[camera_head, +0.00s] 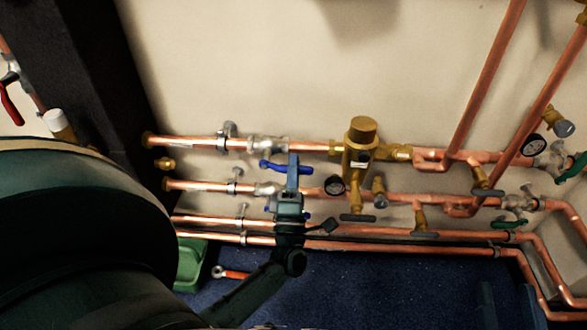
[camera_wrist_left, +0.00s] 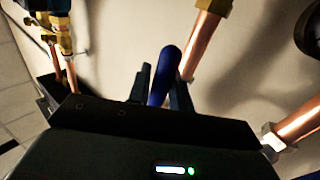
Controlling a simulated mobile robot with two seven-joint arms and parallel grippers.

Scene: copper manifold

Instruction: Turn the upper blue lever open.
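The upper blue lever (camera_head: 271,166) sits in front of the silver valve (camera_head: 265,143) on the top copper pipe. In the head view it runs roughly level, and my left gripper (camera_head: 292,167) crosses in front of it. In the left wrist view, the blue lever (camera_wrist_left: 165,74) lies between the two dark fingers of my left gripper (camera_wrist_left: 163,88), which are close together on either side of it. Contact at the fingertips is hard to see. Two dark upright fingers at the lower right edge appear to be my right gripper (camera_head: 508,302), apart and empty.
A lower blue lever, partly hidden behind my left gripper, sits by the second pipe's valve (camera_head: 268,188). A green crate (camera_head: 190,264) lies on the blue floor.

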